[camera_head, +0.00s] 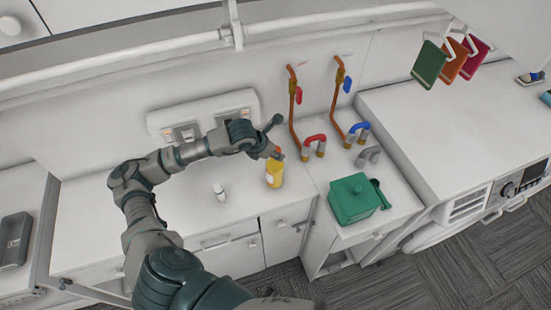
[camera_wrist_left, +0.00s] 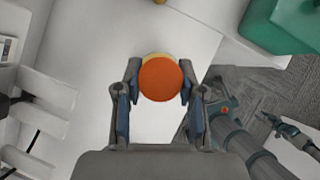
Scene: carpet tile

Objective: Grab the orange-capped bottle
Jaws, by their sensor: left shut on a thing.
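The orange-capped bottle (camera_head: 275,174) has a yellow body and stands upright on the white counter, near the right end of its front part. My left gripper (camera_head: 272,150) is at its top, with the arm reaching in from the left. In the left wrist view the round orange cap (camera_wrist_left: 161,80) lies between the two fingers of my left gripper (camera_wrist_left: 160,88), which are shut on the bottle. The cap hides most of the bottle there.
A green box (camera_head: 354,198) is on the counter to the right. Orange pipes with red and blue handles (camera_head: 313,143) rise behind it. A wall socket panel (camera_head: 204,115) is behind my arm. The front counter is mostly clear.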

